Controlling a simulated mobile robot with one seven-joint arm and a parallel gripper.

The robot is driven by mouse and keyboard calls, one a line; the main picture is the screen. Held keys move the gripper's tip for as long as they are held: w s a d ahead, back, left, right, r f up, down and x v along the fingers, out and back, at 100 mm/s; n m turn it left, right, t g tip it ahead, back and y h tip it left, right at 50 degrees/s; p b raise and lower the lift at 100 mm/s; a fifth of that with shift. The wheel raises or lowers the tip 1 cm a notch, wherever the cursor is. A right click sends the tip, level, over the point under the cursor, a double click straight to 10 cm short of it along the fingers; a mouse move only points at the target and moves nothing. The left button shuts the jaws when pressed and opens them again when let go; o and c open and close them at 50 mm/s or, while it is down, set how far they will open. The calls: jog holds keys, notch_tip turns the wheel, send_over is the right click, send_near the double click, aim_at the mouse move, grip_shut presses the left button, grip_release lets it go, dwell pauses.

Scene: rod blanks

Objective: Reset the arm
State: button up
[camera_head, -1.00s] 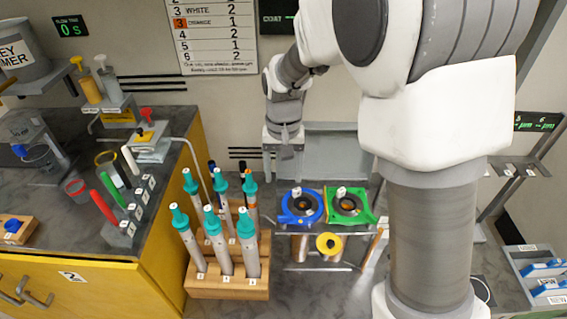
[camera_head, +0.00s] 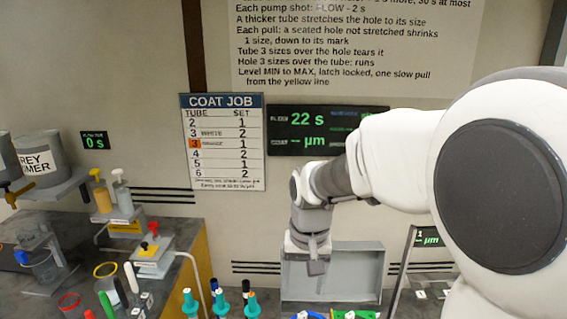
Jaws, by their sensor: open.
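My arm comes in from the right, raised and bent, its wrist hanging in front of the back wall. My gripper (camera_head: 316,266) points down in front of a grey panel (camera_head: 345,272) and looks empty. Its fingertips are small and hard to make out. The gripper hangs above and behind the blue ring piece (camera_head: 305,316) and the green piece (camera_head: 355,315), which only just show at the bottom edge.
Teal-topped tubes (camera_head: 191,303) stand at the bottom centre, mostly cut off. A coat job chart (camera_head: 224,142) and a display (camera_head: 310,128) hang on the wall.

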jog(key=s+d+r+t+p, duration=0.2)
jog(key=s+d+r, duration=0.3)
jog(key=s+r, duration=0.2)
jog(key=s+d+r+t+p, duration=0.2)
jog(key=s+d+r, duration=0.3)
jog(key=s, duration=0.5)
notch_tip(320, 180, up, 3)
jog(key=shift+f+n+t+p, duration=0.1)
jog(key=shift+n+t+p, duration=0.2)
jog(key=shift+p, duration=0.15)
jog(key=c, duration=0.3)
jog(key=shift+d, duration=0.1)
